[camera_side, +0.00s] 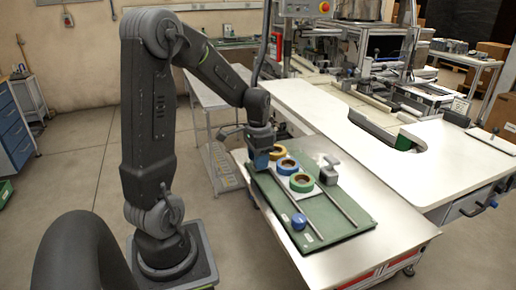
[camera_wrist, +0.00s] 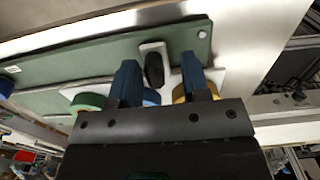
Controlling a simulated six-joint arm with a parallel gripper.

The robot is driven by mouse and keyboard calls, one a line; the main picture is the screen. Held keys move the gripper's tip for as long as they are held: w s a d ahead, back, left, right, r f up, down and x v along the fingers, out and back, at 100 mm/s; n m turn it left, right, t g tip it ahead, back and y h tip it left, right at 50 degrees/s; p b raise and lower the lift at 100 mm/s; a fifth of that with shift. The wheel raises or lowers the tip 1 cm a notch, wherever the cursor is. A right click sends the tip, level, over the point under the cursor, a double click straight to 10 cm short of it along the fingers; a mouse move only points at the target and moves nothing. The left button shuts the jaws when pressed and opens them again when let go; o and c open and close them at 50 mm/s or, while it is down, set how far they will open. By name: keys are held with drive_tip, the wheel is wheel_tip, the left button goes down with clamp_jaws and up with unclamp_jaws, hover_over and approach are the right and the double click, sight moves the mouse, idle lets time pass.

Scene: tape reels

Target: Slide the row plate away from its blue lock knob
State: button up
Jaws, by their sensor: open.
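The row plate is a pale plate under the reels, with a light tab (camera_wrist: 152,47) carrying a black grip (camera_wrist: 154,70) in the wrist view. It carries a yellow reel (camera_side: 277,152), a blue reel (camera_side: 287,166) and a green reel (camera_side: 301,183). The blue lock knob (camera_side: 298,222) stands at the near end of the green board (camera_side: 332,225). My gripper (camera_side: 262,161) is at the far end of the row. In the wrist view its blue fingers (camera_wrist: 160,63) are open, one on each side of the black grip; contact cannot be told.
Two metal rails (camera_side: 328,199) run along the board beside the row. A grey block (camera_side: 328,173) stands on the board's right side. The board lies on a metal table (camera_side: 395,225), with a white curved worktop (camera_side: 345,140) behind it. The near board end past the knob is clear.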

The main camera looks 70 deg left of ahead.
wheel_tip(320, 180, up, 14)
drive_tip(key=shift+f, duration=0.15)
idle(0.6)
drive_tip(key=s+d+t, duration=0.2)
drive_tip(key=s+d, duration=0.2)
drive_tip(key=d, duration=0.7)
drive_tip(key=s+d+f+t, duration=0.1)
drive_tip(key=s+d+t, duration=0.2)
drive_tip(key=d, duration=0.8)
drive_tip(key=shift+s+d+f+t, duration=0.2)
drive_tip(key=shift+s+f+t, duration=0.1)
drive_tip(key=shift+s, duration=0.25)
